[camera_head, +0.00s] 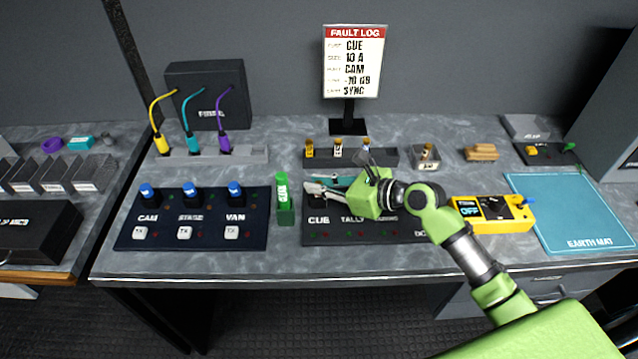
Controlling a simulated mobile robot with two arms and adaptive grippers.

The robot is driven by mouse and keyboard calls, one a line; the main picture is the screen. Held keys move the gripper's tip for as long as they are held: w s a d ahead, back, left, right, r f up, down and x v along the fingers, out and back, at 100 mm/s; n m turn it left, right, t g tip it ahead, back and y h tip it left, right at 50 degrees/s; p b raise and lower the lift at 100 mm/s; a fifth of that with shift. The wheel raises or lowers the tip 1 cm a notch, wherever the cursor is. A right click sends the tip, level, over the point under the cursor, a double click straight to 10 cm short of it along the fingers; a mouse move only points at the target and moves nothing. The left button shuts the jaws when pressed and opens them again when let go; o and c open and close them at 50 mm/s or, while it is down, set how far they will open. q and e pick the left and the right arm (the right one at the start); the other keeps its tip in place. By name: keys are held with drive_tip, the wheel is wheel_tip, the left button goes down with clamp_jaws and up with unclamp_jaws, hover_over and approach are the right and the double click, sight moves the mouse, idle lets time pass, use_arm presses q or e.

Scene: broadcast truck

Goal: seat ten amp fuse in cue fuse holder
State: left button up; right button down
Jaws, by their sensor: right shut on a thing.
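My right gripper (313,187) reaches in from the lower right, low over the dark panel (345,236) marked CUE and TALLY, at its back left corner above the CUE label. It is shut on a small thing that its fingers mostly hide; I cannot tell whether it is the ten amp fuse. The cue fuse holder is hidden or too small to make out there. A grey rack (384,158) behind the panel holds several small upright fuses, one at its left end (309,148); their ratings are unreadable. My left gripper is out of view.
A green labelled block (283,198) stands close left of the gripper. The panel with blue knobs (193,217) lies further left. A yellow meter reading OFF (492,210) and the blue earth mat (585,235) lie to the right. A small clear box (425,156) stands behind.

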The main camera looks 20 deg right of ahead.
drive_tip(key=shift+f, duration=0.1)
drive_tip(key=c, duration=2)
unclamp_jaws()
drive_tip(key=shift+b+v, duration=0.45)
drive_tip(key=shift+v, duration=5.65)
